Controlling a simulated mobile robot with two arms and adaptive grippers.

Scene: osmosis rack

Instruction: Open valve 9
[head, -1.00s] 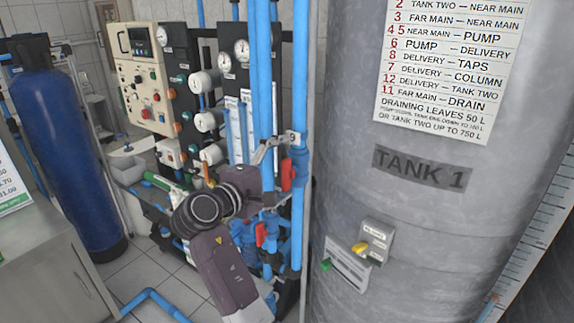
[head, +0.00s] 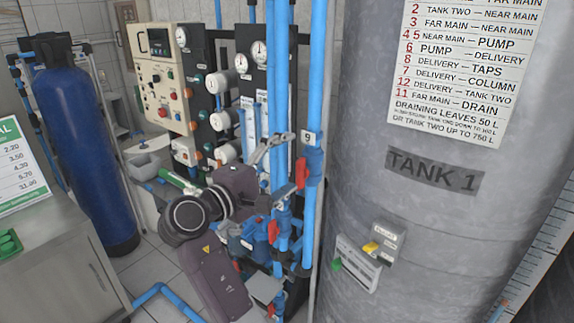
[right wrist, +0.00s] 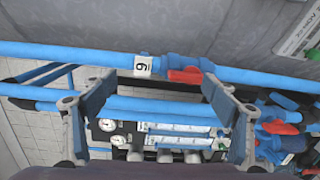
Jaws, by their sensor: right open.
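Valve 9 is a blue valve body (head: 314,160) with a red handle (head: 301,173) on the upright blue pipe beside Tank 1. A white label "9" (head: 308,137) sits just above it. In the right wrist view the label (right wrist: 142,66) and red handle (right wrist: 186,76) lie between the spread fingers, the handle nearer the right finger. My right gripper (head: 287,168) is open and empty in front of the pipe. In the right wrist view its fingertips (right wrist: 160,82) show no clear contact with the handle. My left gripper is not in view.
Tank 1 (head: 420,225) stands close on the right, with a small box (head: 368,255) on its side. Other blue pipes and another red handle (head: 273,232) are near my right arm. A gauge panel (head: 163,80) and blue cylinder (head: 75,150) stand to the left.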

